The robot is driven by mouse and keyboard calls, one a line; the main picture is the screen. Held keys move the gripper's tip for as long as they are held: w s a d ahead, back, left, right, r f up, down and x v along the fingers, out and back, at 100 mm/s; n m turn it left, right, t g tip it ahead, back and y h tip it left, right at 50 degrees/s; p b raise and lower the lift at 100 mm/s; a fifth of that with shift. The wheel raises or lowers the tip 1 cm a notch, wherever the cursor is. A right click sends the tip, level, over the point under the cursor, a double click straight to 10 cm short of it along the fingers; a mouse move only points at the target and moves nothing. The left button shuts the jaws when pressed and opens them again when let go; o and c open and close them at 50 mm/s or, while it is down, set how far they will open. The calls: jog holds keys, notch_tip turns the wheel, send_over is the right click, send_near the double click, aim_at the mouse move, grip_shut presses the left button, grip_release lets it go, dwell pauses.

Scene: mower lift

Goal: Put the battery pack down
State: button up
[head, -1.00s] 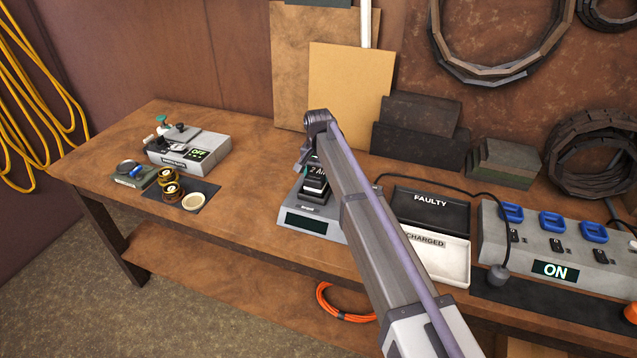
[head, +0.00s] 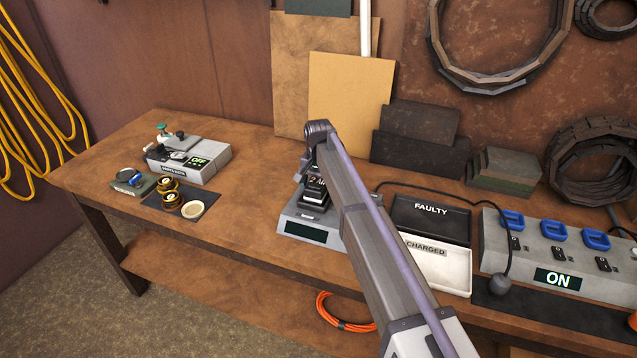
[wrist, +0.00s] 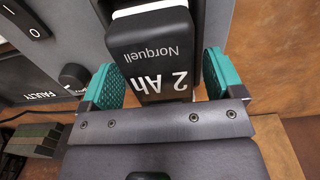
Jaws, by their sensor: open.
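The battery pack (wrist: 152,55) is a dark block marked "2 Ah Norquell" in the wrist view. In the head view the battery pack (head: 314,190) sits upright on a grey device (head: 306,232) with a dark display, partly hidden by my arm. My gripper (wrist: 163,80) has teal pads on both sides of the pack, with a visible gap at each side. It is open around the pack. In the head view the fingertips are hidden behind my arm.
Right of the grey device are a black "FAULTY" tray (head: 431,217) and a white "CHARGED" tray (head: 440,273).

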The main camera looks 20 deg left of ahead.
aim_at(319, 181)
notch_tip(319, 181, up, 12)
jog(key=p, duration=1.2)
jog(key=shift+r, duration=0.25)
jog(key=s+d, duration=0.6)
jog(key=d, duration=0.6)
jog(key=s+d, duration=0.5)
jog(key=d, duration=0.7)
jog(key=s+d, duration=0.6)
jog(key=d, duration=0.5)
jog(key=s+d, duration=1)
jog(key=s, duration=0.1)
jog(key=f+b, duration=0.4)
jog(key=shift+w+f, duration=0.1)
jog(key=shift+w, duration=0.2)
